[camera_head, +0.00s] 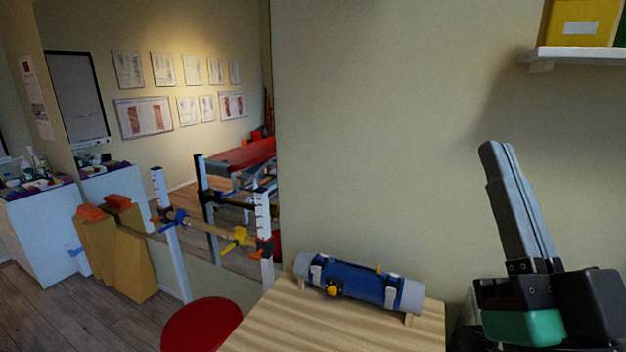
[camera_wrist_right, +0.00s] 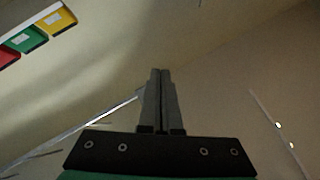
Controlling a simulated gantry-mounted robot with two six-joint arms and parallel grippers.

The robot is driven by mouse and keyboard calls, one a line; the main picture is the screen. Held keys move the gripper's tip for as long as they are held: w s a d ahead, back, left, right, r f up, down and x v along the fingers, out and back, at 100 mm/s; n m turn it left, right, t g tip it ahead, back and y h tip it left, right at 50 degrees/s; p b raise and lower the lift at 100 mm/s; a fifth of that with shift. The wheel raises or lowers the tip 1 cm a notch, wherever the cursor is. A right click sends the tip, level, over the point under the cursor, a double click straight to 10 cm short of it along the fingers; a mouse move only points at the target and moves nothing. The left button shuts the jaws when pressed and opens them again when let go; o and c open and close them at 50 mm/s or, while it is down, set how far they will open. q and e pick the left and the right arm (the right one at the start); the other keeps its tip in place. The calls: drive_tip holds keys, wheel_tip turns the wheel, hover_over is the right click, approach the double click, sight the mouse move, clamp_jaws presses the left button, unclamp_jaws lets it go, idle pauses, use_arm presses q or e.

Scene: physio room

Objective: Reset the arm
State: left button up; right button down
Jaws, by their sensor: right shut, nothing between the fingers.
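My right gripper (camera_head: 497,150) is raised at the right of the head view, its fingers pointing up in front of the bare wall. In the right wrist view the two grey fingers (camera_wrist_right: 160,75) lie against each other, shut and empty. The gripper is apart from everything around it. My left gripper is not in view.
A wooden table (camera_head: 265,325) at bottom centre bears a blue cylinder with grey ends (camera_head: 356,280). A wall shelf (camera_head: 580,56) with a yellow bin (camera_head: 578,22) is at upper right. A red round stool (camera_head: 203,325) stands left of the table. A mirror (camera_head: 200,75) covers the left wall.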

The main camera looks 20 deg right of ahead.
drive_tip(key=s+a+n+t+y, duration=0.1)
drive_tip(key=a+n+t+y, duration=0.1)
drive_tip(key=a+n+y, duration=0.8)
drive_tip(key=d+r+m+p, duration=0.1)
drive_tip(key=r+p, duration=1.8)
drive_tip(key=d+r+m+y+p, duration=0.1)
drive_tip(key=d+r+p, duration=0.1)
drive_tip(key=r+p, duration=1.7)
drive_tip(key=shift+d+r+m, duration=0.3)
drive_tip(key=shift+r+m, duration=0.05)
drive_tip(key=shift+m, duration=0.05)
